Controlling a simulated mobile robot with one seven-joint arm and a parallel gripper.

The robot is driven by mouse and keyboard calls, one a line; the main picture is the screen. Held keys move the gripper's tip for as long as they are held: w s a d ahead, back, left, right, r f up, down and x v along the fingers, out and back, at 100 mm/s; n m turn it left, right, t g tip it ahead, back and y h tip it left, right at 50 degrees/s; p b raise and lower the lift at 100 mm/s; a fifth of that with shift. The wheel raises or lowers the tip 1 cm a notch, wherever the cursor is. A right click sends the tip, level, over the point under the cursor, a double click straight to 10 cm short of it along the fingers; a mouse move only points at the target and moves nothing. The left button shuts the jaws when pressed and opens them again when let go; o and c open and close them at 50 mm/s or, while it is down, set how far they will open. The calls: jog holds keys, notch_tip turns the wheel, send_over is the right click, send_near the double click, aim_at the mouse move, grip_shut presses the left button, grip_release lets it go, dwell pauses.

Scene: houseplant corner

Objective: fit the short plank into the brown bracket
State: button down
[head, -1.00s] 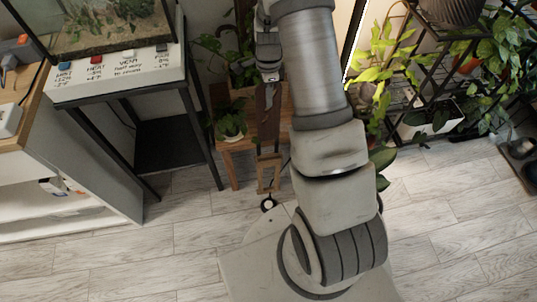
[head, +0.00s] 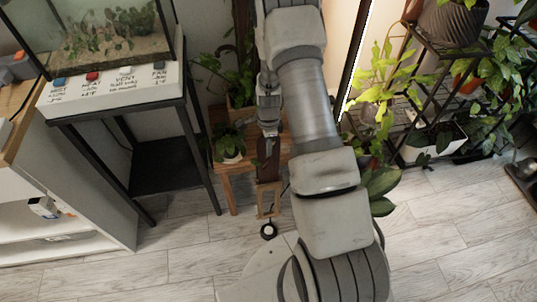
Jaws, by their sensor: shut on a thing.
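My gripper (head: 269,128) hangs from my arm in the middle of the head view, pointing down in front of the small wooden table. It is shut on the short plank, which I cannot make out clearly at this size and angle.
The wooden table (head: 228,180) carries potted plants (head: 230,145). A terrarium (head: 90,50) on a black stand (head: 205,150) is at the left. A black rack (head: 400,130) with plants is at the right. A small round thing (head: 268,231) lies below the frame.

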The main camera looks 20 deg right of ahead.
aim_at(268, 161)
jog(key=shift+f+b, duration=0.3)
jog(key=shift+f, duration=1.55)
jog(key=c, duration=1)
grip_release()
jog(key=shift+r, duration=0.1)
jog(key=shift+o, duration=0.2)
